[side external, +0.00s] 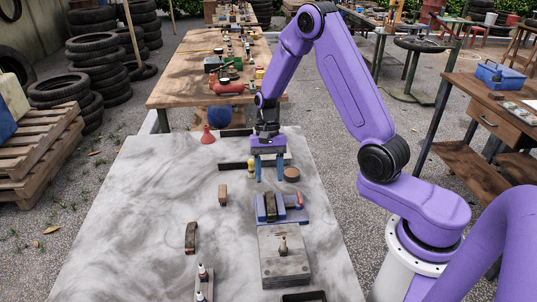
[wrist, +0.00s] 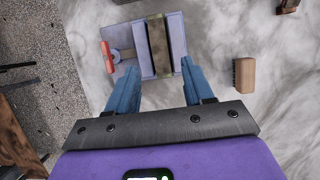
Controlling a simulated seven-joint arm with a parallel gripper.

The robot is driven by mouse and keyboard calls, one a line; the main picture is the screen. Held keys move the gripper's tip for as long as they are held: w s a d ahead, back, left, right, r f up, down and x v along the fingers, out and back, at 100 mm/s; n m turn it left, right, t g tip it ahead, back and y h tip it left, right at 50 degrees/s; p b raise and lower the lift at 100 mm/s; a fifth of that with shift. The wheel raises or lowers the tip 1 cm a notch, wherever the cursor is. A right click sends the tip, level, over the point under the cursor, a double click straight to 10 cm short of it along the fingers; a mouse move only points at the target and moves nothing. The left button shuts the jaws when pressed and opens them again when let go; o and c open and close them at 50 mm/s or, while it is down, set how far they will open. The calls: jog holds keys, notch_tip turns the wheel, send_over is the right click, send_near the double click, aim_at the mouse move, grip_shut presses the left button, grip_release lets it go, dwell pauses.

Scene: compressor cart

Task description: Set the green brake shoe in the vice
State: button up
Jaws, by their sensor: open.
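The blue-grey vice (side external: 295,214) with a red handle stands right of the middle of the grey table; the wrist view shows it from above (wrist: 173,31). An olive-green piece (side external: 270,207), which looks like the green brake shoe, sits between the vice's two jaws; in the wrist view it is a long worn strip (wrist: 158,46) running along the jaws. Its lower part is hidden. My gripper (side external: 269,179) is open and empty, fingers down, behind the vice in the side view. In the wrist view its blue fingertips (wrist: 157,82) are apart, close to the vice's near end.
A wooden block (side external: 223,194) lies left of the vice, and a brown curved piece (side external: 191,237) further front left. A round brown disc (side external: 292,174) and yellow bottle (side external: 251,168) stand near my fingers.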

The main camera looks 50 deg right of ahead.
jog(key=v, duration=0.6)
notch_tip(320, 180, up, 3)
jog(key=n+h, duration=0.2)
jog(key=n, duration=0.3)
send_over(267, 199)
jog(key=s+a+r+n+t, duration=0.1)
jog(key=s+a+r+n, duration=0.25)
jog(key=s+n, duration=0.3)
jog(key=s+r+n+t, duration=0.2)
jog(key=s+n, duration=0.8)
jog(key=s, duration=0.7)
jog(key=shift+s+d+h, duration=0.15)
jog(key=shift+s+h, duration=0.1)
jog(key=shift+h, duration=0.15)
